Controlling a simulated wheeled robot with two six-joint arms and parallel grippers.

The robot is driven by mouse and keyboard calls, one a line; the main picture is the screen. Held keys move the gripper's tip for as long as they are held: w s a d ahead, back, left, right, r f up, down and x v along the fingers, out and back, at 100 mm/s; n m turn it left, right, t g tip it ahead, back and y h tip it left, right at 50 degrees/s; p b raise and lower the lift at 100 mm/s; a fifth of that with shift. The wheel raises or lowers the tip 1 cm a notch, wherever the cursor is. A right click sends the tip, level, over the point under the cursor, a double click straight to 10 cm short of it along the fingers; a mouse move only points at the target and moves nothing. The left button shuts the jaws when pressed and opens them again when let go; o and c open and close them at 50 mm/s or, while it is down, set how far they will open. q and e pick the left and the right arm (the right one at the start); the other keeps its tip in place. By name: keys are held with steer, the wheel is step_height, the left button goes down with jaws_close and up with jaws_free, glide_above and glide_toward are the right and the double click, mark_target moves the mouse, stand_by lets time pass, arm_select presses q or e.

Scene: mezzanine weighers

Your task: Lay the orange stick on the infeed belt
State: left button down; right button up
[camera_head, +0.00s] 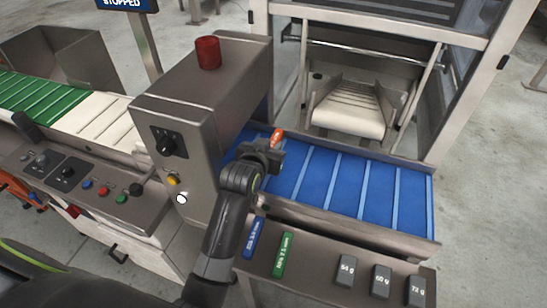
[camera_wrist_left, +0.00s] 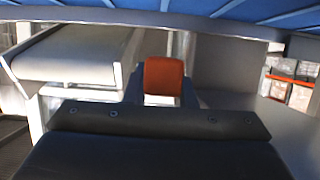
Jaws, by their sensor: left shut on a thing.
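The orange stick (camera_head: 277,136) is in my left gripper (camera_head: 268,151), with its rounded orange end standing out past the jaws. The gripper is shut on it over the left part of the blue cleated belt (camera_head: 378,186), beside the grey machine housing. I cannot tell whether the stick touches the belt. In the left wrist view the stick's orange end (camera_wrist_left: 164,77) shows beyond the gripper body, and the blue belt (camera_wrist_left: 275,10) runs along the top edge. The rest of the stick is hidden by the jaws. My right gripper is not in view.
A blue stick (camera_head: 254,238) and a green stick (camera_head: 284,254) lie on the front ledge (camera_head: 315,262), with grey weights (camera_head: 381,281) to their right. The metal housing (camera_head: 200,95) with a red beacon (camera_head: 208,52) stands left of the gripper. The belt's right part is clear.

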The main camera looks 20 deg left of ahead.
arm_select(q)
steer(key=f, duration=0.3)
steer(key=shift+s+d+f, duration=0.1)
steer(key=shift+s, duration=0.1)
steer(key=shift+f+b, duration=0.3)
steer(key=shift+f, duration=2)
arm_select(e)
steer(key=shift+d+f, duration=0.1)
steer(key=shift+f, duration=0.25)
arm_select(q)
steer(key=shift+f, duration=0.1)
steer(key=c, duration=1.2)
jaws_free()
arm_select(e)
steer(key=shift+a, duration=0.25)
arm_select(q)
steer(key=shift+w, duration=0.1)
